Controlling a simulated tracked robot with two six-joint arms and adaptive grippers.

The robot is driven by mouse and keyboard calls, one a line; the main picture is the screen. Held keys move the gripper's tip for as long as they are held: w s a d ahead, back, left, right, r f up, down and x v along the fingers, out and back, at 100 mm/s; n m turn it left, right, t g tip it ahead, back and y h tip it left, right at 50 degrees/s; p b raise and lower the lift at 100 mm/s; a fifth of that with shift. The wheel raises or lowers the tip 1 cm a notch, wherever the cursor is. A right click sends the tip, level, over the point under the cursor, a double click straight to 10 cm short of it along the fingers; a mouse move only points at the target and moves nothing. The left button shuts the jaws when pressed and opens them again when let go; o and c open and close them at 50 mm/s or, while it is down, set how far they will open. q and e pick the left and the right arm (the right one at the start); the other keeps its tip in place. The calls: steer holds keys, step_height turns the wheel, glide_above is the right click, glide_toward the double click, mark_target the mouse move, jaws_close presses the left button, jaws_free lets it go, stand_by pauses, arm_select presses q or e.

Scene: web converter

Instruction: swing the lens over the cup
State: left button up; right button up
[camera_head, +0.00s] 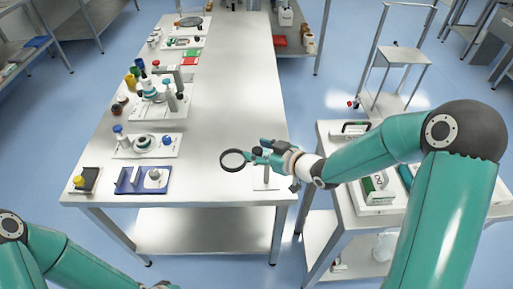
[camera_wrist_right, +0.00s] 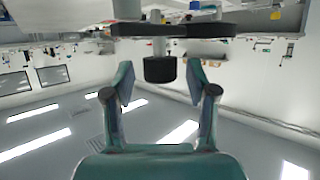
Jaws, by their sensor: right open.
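A black-rimmed round lens (camera_head: 233,160) stands out over the table's front part, to the left of my right gripper. A small post on a pale base plate (camera_head: 266,184) stands below the gripper. My right gripper (camera_head: 262,151) is open beside the lens rim. In the right wrist view, a black knob (camera_wrist_right: 160,69) sits between the spread fingers of the right gripper (camera_wrist_right: 160,88), and a dark flat rim (camera_wrist_right: 180,30) lies beyond it. A small whitish round piece (camera_head: 155,175) on a blue base may be the cup; I cannot tell.
The steel table (camera_head: 235,80) has a clear middle. Along its left side stand a white plate with a ring (camera_head: 170,152), a crowded stand (camera_head: 160,113) and a yellow-topped item (camera_head: 86,180). A side cart (camera_head: 335,212) with boxes is at the right, under my right arm.

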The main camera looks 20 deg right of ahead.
steer(key=shift+w+a+f, duration=0.15)
steer(key=shift+w, duration=0.1)
jaws_close()
stand_by(0.3)
